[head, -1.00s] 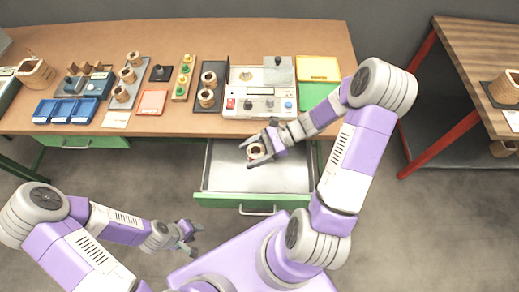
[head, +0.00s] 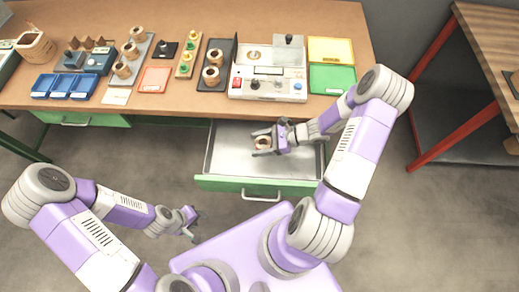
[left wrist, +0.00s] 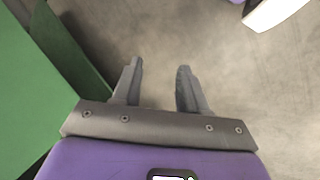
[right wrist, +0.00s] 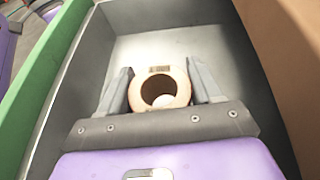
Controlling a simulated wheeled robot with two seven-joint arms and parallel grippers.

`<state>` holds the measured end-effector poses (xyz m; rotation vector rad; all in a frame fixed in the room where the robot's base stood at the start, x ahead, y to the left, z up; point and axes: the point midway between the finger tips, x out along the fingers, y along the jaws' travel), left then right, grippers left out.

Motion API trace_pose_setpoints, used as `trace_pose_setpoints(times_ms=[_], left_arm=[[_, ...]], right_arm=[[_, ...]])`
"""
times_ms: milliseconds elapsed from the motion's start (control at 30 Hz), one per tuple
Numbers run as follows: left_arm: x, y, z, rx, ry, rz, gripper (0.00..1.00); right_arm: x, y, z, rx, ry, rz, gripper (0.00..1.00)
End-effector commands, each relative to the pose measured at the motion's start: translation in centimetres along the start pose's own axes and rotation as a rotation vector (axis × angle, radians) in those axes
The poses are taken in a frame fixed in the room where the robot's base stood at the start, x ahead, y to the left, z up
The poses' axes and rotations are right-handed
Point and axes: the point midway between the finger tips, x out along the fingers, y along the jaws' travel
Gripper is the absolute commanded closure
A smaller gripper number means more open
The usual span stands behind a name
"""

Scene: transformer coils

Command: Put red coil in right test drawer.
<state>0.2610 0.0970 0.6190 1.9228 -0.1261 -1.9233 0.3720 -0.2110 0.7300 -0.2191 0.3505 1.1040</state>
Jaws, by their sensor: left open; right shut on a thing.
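The coil (head: 263,142) is a tan ring with some red on it, held in the open drawer under the bench. In the right wrist view the coil (right wrist: 160,86) stands between the fingers, its round hole facing the camera. My right gripper (head: 264,141) is shut on it, inside the drawer walls; whether the coil touches the floor cannot be told. The drawer (head: 225,160) is pulled out, with a grey inside and green front. My left gripper (head: 196,226) is open and empty above the floor, left of the drawer; it also shows in the left wrist view (left wrist: 158,85).
The bench top (head: 200,22) holds a test device (head: 268,87), more coils on dark trays (head: 214,88), blue bins (head: 66,86), and green (head: 332,79) and yellow (head: 330,49) trays. A wooden table (head: 490,45) stands right. The drawer floor around the coil looks clear.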

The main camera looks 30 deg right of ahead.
Motion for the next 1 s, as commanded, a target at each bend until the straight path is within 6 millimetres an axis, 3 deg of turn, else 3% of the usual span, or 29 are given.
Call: trace_pose_setpoints(times_ms=[300, 667, 700, 833, 1000], left_arm=[[1.4, -0.5, -0.1, 0.0, 0.0, 0.0, 0.57], [1.5, -0.6, -0.1, 0.0, 0.0, 0.0, 0.57], [1.4, -0.5, -0.1, 0.0, 0.0, 0.0, 0.57], [1.4, -0.5, -0.1, 0.0, 0.0, 0.0, 0.57], [1.4, -0.5, -0.1, 0.0, 0.0, 0.0, 0.57]], right_arm=[[1.5, 0.0, -3.5, 0.0, 0.0, 0.0, 0.72], [1.6, 0.0, -3.8, -0.001, 0.0, 0.0, 0.72], [1.6, 0.0, -3.8, 0.0, 0.001, 0.0, 0.29], [1.5, 0.0, -3.7, 0.0, 0.001, 0.0, 0.1], [1.5, 0.0, -3.7, 0.0, 0.001, 0.0, 0.1]])
